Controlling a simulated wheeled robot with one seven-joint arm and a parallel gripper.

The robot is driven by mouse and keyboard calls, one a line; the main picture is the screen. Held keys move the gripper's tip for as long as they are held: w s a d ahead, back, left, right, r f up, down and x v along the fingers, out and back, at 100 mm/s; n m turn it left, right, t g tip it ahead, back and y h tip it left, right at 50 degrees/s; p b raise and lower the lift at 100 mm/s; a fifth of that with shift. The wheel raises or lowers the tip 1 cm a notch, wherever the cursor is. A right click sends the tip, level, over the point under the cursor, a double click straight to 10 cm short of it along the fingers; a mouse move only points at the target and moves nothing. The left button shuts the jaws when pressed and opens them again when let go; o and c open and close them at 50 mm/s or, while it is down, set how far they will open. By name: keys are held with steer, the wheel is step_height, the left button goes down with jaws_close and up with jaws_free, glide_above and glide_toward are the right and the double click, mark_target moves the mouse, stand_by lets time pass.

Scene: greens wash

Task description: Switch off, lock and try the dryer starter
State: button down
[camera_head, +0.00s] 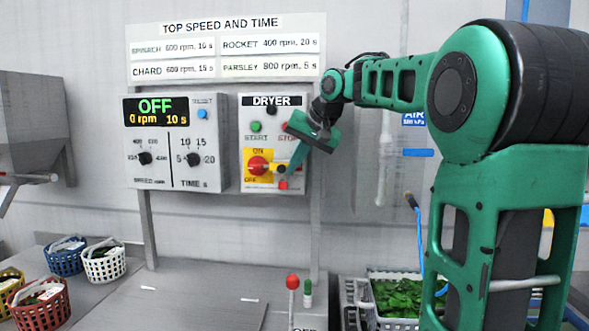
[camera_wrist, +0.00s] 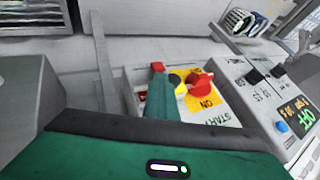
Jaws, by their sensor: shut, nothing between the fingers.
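The dryer starter (camera_head: 244,132) is a grey box labelled DRYER, with START and STOP buttons. Its red rotary switch (camera_head: 258,165) sits on a yellow plate (camera_head: 249,153) marked ON and OFF; it also shows in the wrist view (camera_wrist: 201,80). I cannot tell the handle's exact setting. A small yellow and black piece (camera_wrist: 176,80) sits beside the switch. My gripper (camera_head: 293,166) is shut and empty, its fingers pointing down just right of the switch and partly hiding the box. A small red piece (camera_head: 283,185) shows at the fingertips; whether they touch it is unclear.
The control box (camera_head: 177,175) at left displays OFF, 0 rpm, 10 s. Baskets (camera_head: 104,266) of greens stand at lower left, and a crate of greens (camera_head: 398,297) at lower right. A red-knobbed lever (camera_head: 292,282) rises at the front. The counter (camera_head: 190,290) is mostly clear.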

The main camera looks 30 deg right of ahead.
steer(key=shift+w+a, duration=0.2)
steer(key=shift+a, duration=0.15)
steer(key=shift+d, duration=0.1)
steer(key=s+d, duration=0.2)
steer(key=shift+s+d+f, duration=0.35)
steer(key=shift+d, duration=0.05)
steer(key=v, duration=1)
steer(key=shift+s+d, duration=0.15)
steer(key=shift+d, duration=0.1)
